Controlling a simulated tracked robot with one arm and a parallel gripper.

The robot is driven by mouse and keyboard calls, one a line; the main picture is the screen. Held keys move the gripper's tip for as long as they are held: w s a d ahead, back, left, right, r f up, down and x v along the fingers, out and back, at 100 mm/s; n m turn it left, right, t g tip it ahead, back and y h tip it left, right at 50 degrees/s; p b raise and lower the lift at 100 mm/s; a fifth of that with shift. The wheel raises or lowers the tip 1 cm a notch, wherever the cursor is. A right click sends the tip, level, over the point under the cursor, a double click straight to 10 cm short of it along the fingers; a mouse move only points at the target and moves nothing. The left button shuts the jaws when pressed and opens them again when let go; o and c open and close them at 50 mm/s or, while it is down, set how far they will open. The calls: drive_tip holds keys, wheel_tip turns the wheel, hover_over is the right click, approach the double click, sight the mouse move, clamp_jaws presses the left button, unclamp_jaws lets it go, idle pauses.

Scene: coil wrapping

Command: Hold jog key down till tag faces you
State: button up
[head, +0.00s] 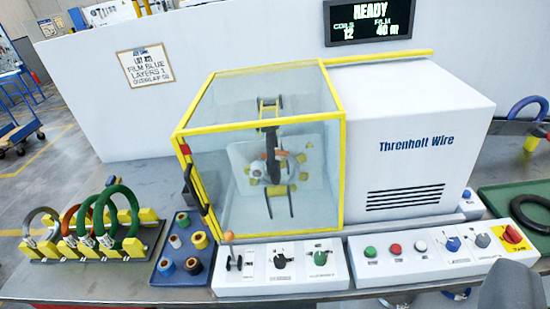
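The wrapping machine has a clear guarded chamber with yellow edges (335,200), its door closed. Inside, a dark upright ring part (270,150) stands among rollers; I cannot make out a tag on it. The right control panel (430,268) carries a green button (370,251), a red button (395,248), a white button (421,246), a blue control (453,244), a grey control (482,240) and a red switch on yellow (512,234). Labels are too small to read, so I cannot tell which is the jog key. A grey shape cut off at bottom right may be my gripper; its fingers are not distinguishable.
The left panel (250,286) has an orange-topped lever (229,238) and two knobs. A rack (40,249) of coils and a blue tray (165,270) of film rolls stand left. A green tray (490,198) with a black coil lies right. The display (368,33) reads READY.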

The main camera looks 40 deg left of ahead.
clamp_jaws()
idle(1.8)
